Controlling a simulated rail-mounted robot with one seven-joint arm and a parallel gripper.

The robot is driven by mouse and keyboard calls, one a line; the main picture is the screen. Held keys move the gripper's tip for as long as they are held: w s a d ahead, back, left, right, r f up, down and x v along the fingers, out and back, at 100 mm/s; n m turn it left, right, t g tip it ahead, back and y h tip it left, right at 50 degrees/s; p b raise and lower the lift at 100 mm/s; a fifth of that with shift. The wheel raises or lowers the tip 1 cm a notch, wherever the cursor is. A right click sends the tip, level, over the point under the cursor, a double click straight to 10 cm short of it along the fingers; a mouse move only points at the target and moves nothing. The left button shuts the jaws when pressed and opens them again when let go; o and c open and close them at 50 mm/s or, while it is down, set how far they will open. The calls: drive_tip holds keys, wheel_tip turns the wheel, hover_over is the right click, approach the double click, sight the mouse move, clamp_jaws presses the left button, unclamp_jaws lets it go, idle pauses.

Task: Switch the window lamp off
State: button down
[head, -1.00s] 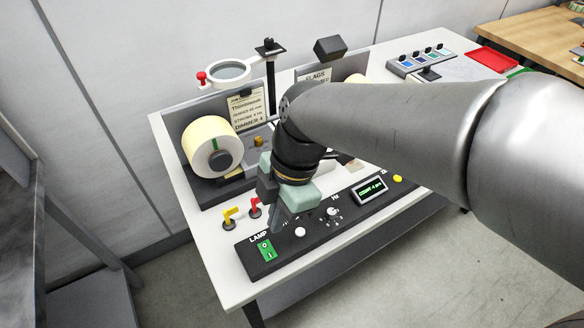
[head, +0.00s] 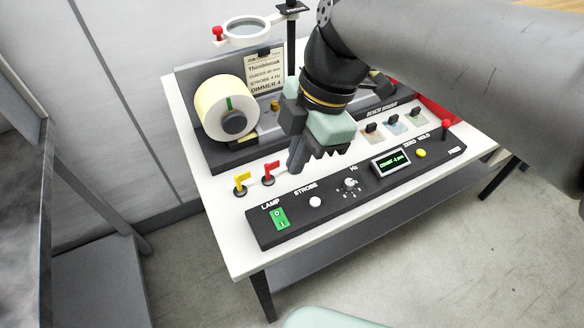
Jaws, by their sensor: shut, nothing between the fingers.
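The lamp switch (head: 280,219) is a green rocker marked with a circle and a bar, under the word LAMP at the left end of the black control panel (head: 345,211). It looks lit green; I cannot tell for sure which half is pressed in. My gripper (head: 294,170) is shut and empty, pointing down above the panel's back edge. It is behind and slightly right of the lamp switch, apart from it. No separate window lamp can be made out.
On the panel are a white strobe button (head: 315,202), a Hz knob (head: 350,185), a display (head: 390,163) and a yellow button (head: 421,153). A label roll (head: 222,108) stands at back left. The bench front is clear.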

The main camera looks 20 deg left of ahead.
drive_tip(key=shift+a+r, duration=0.1)
idle(0.4)
approach(276, 214)
drive_tip(key=x, duration=0.5)
drive_tip(key=shift+s+a, duration=0.1)
drive_tip(key=shift+s, duration=0.25)
drive_tip(key=shift+w+f, duration=0.1)
drive_tip(key=shift+f, duration=0.65)
